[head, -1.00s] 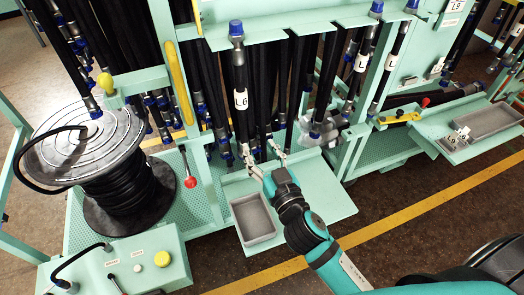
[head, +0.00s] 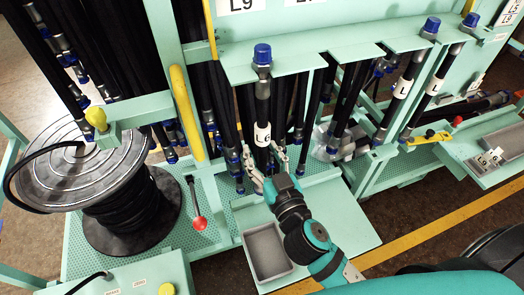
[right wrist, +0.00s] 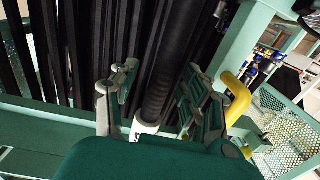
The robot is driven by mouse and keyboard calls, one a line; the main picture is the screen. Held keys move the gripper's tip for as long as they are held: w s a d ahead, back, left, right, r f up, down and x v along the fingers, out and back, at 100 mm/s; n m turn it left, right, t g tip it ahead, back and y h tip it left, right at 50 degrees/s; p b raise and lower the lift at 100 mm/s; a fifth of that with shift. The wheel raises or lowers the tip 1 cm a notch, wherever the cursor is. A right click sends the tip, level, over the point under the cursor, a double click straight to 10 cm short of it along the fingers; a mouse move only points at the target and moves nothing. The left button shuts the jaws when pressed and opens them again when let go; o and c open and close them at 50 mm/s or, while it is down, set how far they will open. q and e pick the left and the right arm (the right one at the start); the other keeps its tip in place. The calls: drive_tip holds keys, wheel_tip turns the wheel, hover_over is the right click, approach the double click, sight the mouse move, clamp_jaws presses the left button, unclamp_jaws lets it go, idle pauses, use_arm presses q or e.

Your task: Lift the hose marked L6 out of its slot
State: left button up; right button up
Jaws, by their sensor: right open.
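The L6 hose (head: 262,110) is black with a blue cap and a white L6 label. It hangs upright in a slot of the green rack's top plate. My right gripper (head: 263,153) is open, with one finger on each side of this hose, around the label's height. In the right wrist view the dark hose (right wrist: 172,62) runs between the open fingers of the right gripper (right wrist: 160,92), with visible gaps. A white band shows low on it, partly hidden by the gripper body. My left gripper is not in view.
Other black hoses hang close behind and to the left. Two labelled hoses (head: 402,88) hang to the right. A grey tray (head: 267,252) sits on the shelf below. A hose reel (head: 85,170) and a yellow handle (head: 187,112) stand left.

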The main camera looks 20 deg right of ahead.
drive_tip(key=shift+s, duration=0.1)
drive_tip(key=shift+c, duration=0.6)
clamp_jaws()
drive_tip(key=shift+r, duration=0.15)
